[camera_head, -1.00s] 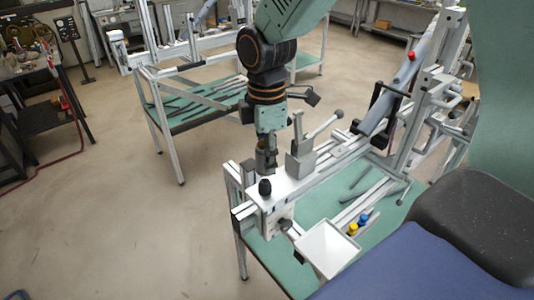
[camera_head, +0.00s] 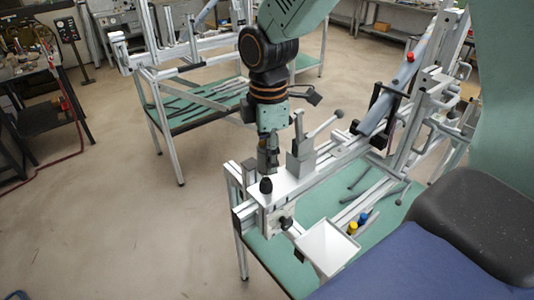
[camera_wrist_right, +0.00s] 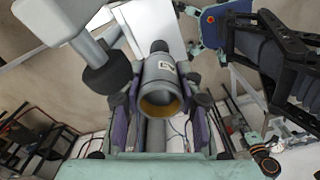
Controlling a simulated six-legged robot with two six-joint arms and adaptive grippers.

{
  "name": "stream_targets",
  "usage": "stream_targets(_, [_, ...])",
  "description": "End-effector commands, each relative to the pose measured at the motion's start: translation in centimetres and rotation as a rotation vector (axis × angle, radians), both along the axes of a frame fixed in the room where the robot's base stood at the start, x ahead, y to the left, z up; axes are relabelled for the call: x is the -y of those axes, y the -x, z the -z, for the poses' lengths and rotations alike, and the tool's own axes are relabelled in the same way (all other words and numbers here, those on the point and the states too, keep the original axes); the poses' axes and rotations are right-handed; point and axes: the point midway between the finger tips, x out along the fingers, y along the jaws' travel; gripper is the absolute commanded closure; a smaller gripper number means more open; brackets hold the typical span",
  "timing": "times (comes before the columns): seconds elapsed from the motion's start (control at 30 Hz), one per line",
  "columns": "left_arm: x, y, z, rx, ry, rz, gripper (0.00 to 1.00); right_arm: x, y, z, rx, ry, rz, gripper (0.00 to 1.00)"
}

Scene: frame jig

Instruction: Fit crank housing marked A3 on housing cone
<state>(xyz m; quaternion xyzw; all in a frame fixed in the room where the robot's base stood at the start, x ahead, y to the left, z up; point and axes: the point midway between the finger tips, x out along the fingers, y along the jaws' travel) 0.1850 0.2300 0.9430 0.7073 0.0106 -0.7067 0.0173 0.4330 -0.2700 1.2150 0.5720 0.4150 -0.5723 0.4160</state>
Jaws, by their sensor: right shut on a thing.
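My right gripper (camera_wrist_right: 158,108) is shut on the crank housing (camera_wrist_right: 163,85), a grey tube with a tan inner rim and a small label too small to read. In the head view the right gripper (camera_head: 268,150) points down over the white fixture plate, left of the clamp. The housing cone, a black knob-like piece (camera_head: 265,186), stands on the plate's near end, in front of the gripper. In the right wrist view the dark cone (camera_wrist_right: 159,46) shows just beyond the housing. The housing looks apart from the cone, but the gap is hard to judge. My left gripper is not seen.
A grey toggle clamp (camera_head: 301,160) with a raised lever stands close to the right of the gripper. A white tray (camera_head: 327,247) and yellow and blue pieces (camera_head: 357,222) lie at the front. Aluminium rails run back right. Floor on the left is clear.

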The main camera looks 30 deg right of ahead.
Motion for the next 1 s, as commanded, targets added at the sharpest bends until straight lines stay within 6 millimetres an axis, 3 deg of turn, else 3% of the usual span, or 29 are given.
stream_targets(1.0, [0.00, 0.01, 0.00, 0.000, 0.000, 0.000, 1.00, -0.45, -0.22, -0.02, 0.001, 0.000, 0.000, 1.00])
